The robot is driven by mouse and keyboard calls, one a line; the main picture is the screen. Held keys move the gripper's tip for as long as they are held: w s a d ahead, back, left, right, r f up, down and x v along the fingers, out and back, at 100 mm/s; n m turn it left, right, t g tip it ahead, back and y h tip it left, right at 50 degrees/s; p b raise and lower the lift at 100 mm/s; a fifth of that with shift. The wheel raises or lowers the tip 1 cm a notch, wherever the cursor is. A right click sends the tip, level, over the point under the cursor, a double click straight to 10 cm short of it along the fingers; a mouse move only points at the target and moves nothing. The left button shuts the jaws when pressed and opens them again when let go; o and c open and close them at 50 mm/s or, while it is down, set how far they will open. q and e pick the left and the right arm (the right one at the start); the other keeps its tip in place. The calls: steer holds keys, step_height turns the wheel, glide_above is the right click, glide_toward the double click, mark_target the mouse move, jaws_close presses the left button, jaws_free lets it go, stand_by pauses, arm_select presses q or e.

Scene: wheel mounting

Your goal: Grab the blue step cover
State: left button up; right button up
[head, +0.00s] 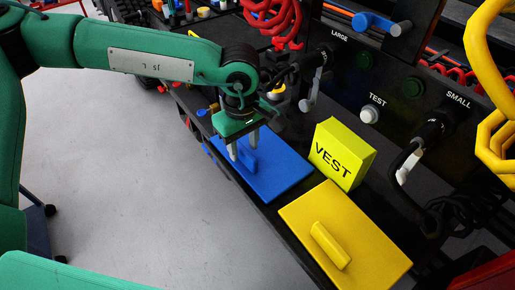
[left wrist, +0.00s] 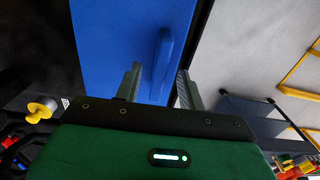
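The blue step cover (head: 282,174) is a flat blue plate with a raised bar handle (head: 249,163). It lies on the dark bench ledge in the head view. In the left wrist view the cover (left wrist: 120,35) fills the upper middle and its handle (left wrist: 163,55) runs up between the fingers. My left gripper (head: 244,150) points down over the handle end of the cover. Its fingers (left wrist: 160,86) are apart, one on each side of the handle, with gaps visible. I cannot tell how far the tips are above the plate. My right gripper is not in view.
A yellow cover (head: 367,241) with a bar handle lies nearer on the same ledge. A yellow VEST box (head: 342,154) stands beside the blue cover. Behind are a dark panel with knobs, a red coiled hose (head: 283,18) and a yellow hose (head: 482,55). Floor left of the ledge is clear.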

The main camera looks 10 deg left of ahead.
arm_select(q)
steer(key=shift+f, duration=1.15)
jaws_close()
steer(key=shift+r, duration=0.15)
